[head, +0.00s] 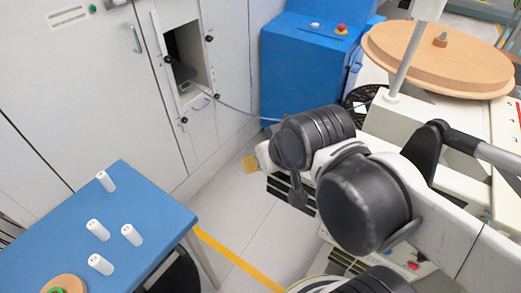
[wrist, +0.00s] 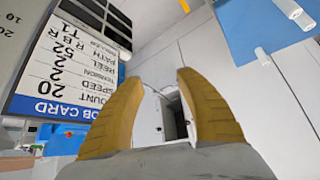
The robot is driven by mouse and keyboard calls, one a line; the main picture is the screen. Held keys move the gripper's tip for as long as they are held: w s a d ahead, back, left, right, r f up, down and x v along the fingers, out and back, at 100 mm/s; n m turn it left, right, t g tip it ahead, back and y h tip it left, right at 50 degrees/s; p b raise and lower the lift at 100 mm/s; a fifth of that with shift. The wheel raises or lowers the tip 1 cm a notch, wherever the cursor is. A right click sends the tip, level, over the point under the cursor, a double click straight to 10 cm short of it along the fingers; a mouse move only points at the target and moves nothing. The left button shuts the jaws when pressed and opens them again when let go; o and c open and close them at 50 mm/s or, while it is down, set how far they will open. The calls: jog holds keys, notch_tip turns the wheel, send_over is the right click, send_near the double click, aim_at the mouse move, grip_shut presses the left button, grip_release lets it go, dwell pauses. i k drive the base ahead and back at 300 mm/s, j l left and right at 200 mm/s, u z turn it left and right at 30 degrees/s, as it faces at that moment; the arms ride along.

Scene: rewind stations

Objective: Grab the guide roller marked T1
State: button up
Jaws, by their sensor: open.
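White rollers also show on the blue table at the upper right of the wrist view (wrist: 303,18). My gripper (wrist: 158,78) has two yellow fingers, spread with nothing between them. It is well away from the rollers.
The blue table (head: 55,222) is at the lower left, with an orange disc (head: 66,284) at its front. A job card (wrist: 70,65) reading T1 appears upside down in the wrist view. Grey cabinets (head: 95,75), a blue box (head: 300,70) and a large tan reel (head: 440,65) stand behind.

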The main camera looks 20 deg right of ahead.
aim_at(93, 226)
jog(key=u, duration=1.45)
jog(key=j+z, duration=0.25)
jog(key=j, duration=0.25)
jog(key=j+z, duration=0.3)
jog(key=j, duration=0.2)
jog(key=j+z, duration=0.25)
jog(key=j, duration=0.25)
jog(key=k+j+z, duration=0.1)
jog(key=j+z, duration=0.15)
jog(key=j, duration=0.2)
jog(key=k+j+z, duration=0.15)
jog(key=j+z, duration=0.15)
jog(key=j, duration=0.15)
jog(key=k+j+z, duration=0.25)
jog(key=j, duration=0.2)
jog(key=i, duration=0.1)
